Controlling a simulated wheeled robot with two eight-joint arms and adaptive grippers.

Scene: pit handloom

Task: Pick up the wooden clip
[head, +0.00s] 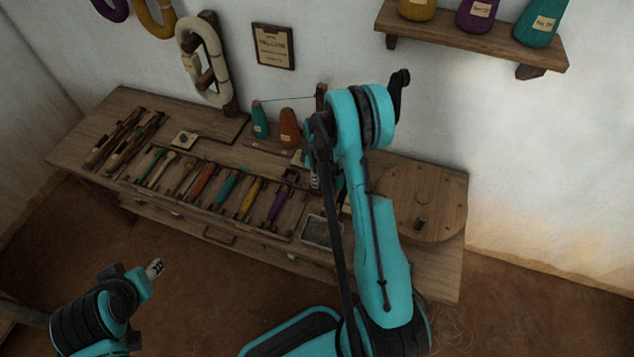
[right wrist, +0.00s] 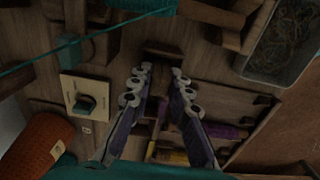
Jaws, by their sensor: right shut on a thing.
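My right gripper (right wrist: 158,84) is shut on a small brown wooden piece (right wrist: 160,76) that shows between its two fingertips in the right wrist view; it appears to be the wooden clip. The fingers hide part of it, and its lower end is in shadow. In the head view my right gripper (head: 315,181) points down over the right part of the bench, mostly covered by its own arm. I cannot tell whether the piece touches the bench. My left gripper (head: 155,268) is at the lower left, away from the bench; its jaw opening is too small to judge.
The wooden bench (head: 90,118) holds a rack of coloured shuttles (head: 226,190), teal and orange cones (head: 289,127) and a round wooden lid (head: 425,205). A tray of scraps (right wrist: 285,42) is close to the right gripper. A shelf (head: 470,38) hangs above right.

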